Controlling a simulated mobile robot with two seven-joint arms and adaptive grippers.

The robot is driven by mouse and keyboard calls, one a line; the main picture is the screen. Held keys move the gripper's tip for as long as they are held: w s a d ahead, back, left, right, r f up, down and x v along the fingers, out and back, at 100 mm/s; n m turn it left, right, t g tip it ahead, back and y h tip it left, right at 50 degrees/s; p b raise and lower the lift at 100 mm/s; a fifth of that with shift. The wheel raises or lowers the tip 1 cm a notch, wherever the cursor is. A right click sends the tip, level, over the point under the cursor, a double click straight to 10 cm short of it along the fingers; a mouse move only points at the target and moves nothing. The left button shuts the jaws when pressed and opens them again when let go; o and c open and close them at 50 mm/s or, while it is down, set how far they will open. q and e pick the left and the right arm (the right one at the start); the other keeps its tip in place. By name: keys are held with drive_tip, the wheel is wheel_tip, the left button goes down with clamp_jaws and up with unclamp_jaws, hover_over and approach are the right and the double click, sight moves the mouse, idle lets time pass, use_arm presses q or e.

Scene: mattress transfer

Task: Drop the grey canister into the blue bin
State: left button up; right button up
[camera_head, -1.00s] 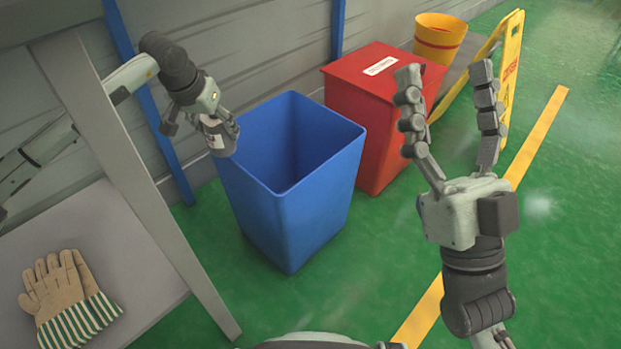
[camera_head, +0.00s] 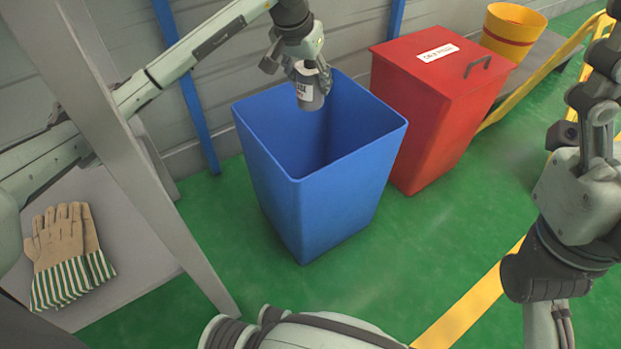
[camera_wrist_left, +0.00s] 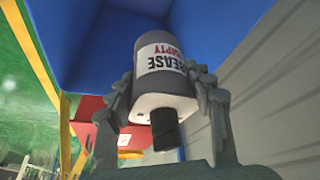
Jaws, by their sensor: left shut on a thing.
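The grey canister (camera_head: 309,92) has a white label and hangs in my left gripper (camera_head: 301,74), above the opening of the blue bin (camera_head: 318,200). In the head view it overlaps the far inner wall of the bin. The left wrist view shows the canister (camera_wrist_left: 163,80) between the two fingers of the left gripper (camera_wrist_left: 165,95), its label reading "GREASE" and "EMPTY", with the blue bin wall (camera_wrist_left: 100,45) behind it. The bin stands upright on the floor, and its bottom is hidden. My right gripper is at the right edge, partly cut off, with its fingertips not clearly shown.
A red lidded box (camera_head: 432,110) stands right of the bin, with a yellow bucket (camera_head: 512,32) behind it. Work gloves (camera_head: 66,250) lie on a grey shelf (camera_head: 130,262) at left, beside a slanted grey post. Green floor is clear in front of the bin.

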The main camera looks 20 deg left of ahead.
use_arm(q)
drive_tip(key=shift+f, duration=0.45)
drive_tip(key=o, duration=1.3)
drive_tip(key=v, duration=1.2)
